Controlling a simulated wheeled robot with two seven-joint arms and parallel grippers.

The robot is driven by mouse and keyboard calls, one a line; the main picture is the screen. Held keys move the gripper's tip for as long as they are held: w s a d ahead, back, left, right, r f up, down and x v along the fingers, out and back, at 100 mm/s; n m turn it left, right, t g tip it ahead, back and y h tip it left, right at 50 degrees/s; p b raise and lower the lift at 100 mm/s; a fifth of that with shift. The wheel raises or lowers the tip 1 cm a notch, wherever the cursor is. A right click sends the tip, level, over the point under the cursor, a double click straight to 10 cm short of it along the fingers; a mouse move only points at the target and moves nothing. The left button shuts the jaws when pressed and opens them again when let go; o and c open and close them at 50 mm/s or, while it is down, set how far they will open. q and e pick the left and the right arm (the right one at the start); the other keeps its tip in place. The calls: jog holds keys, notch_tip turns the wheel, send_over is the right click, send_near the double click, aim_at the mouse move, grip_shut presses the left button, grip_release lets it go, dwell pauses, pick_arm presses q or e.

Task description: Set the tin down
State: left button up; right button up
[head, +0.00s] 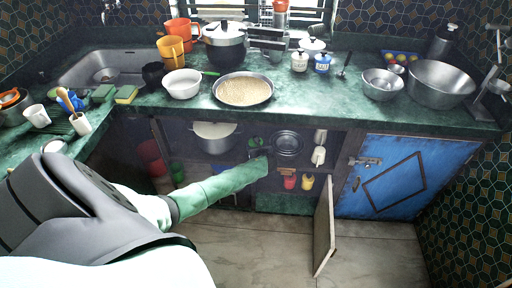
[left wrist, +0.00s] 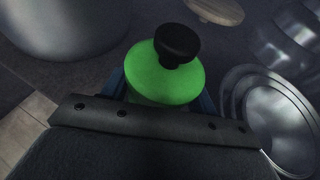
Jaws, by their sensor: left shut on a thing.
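The tin (left wrist: 165,75) is bright green with a black knob on top. It fills the middle of the left wrist view, between the fingers of my left gripper (left wrist: 160,100). The gripper is shut on it. In the head view, my left arm reaches into the open cabinet under the counter, and my left gripper (head: 260,153) is small and dark there. A green bit of the tin (head: 255,141) shows just beyond it. The tin's base is hidden, so I cannot tell whether it touches a shelf. My right gripper is not in view.
In the cabinet, a large pot (head: 215,140) stands left of the gripper and steel dishes (head: 287,143) stand close on its right. Red (head: 290,182) and yellow (head: 307,182) containers sit lower right. An open door (head: 324,228) juts out at right. The floor in front is clear.

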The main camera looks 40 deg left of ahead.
pick_arm(q)
jog(key=shift+f, duration=0.15)
jog(key=shift+f, duration=0.15)
jog(key=o, duration=1)
jog(key=shift+d, duration=0.1)
